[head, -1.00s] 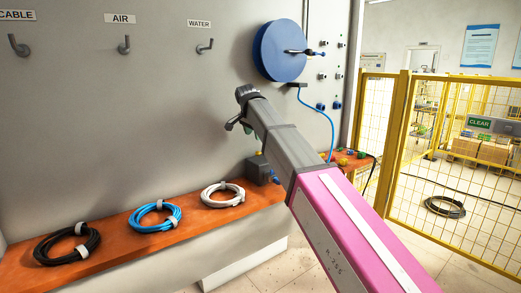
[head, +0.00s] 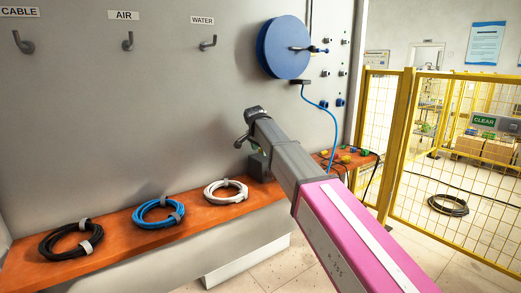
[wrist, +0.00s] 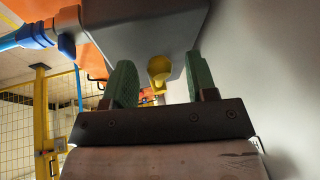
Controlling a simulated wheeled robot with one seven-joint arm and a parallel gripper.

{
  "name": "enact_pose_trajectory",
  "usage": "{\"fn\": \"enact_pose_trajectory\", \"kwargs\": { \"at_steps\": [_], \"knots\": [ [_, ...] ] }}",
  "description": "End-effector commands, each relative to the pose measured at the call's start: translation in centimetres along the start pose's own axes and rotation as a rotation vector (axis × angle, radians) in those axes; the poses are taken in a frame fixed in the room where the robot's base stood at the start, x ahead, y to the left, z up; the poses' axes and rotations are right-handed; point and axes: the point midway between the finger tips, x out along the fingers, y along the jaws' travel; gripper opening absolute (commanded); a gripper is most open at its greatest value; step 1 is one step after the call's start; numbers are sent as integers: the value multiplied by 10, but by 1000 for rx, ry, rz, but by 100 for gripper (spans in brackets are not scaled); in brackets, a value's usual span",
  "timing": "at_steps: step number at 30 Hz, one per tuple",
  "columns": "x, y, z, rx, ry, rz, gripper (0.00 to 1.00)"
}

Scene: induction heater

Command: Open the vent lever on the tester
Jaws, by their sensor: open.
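The tester appears to be a grey box (head: 259,168) at the right end of the orange shelf, partly covered by my arm. In the wrist view the grey box (wrist: 150,25) fills the top, with a round yellow part (wrist: 159,68) on its near face. A blue fitting (wrist: 66,45) with a blue hose sits at its left side. I cannot tell for sure which part is the vent lever. My gripper (wrist: 160,72) is open, its green fingers on either side of the yellow part. Contact cannot be made out. In the head view my gripper (head: 247,143) is at the box's top.
Black (head: 72,241), blue (head: 158,213) and white (head: 226,191) coils lie on the orange shelf (head: 110,230). The grey wall is close behind. A blue reel (head: 283,48) hangs above, its hose running down. A yellow mesh fence (head: 450,180) stands at right.

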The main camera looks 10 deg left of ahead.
Motion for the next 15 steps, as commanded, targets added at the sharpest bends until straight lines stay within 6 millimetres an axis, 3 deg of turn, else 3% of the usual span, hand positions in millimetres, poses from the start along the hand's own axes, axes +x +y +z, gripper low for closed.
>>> {"fn": "enact_pose_trajectory", "kwargs": {
  "at_steps": [4, 8, 15],
  "knots": [
    [0, 0, 0, 0, 0, 0, 49],
    [0, 0, 0, 0, 0, 0, 7],
    [0, 1, 0, -6, -1, -2, 4]
  ]
}}
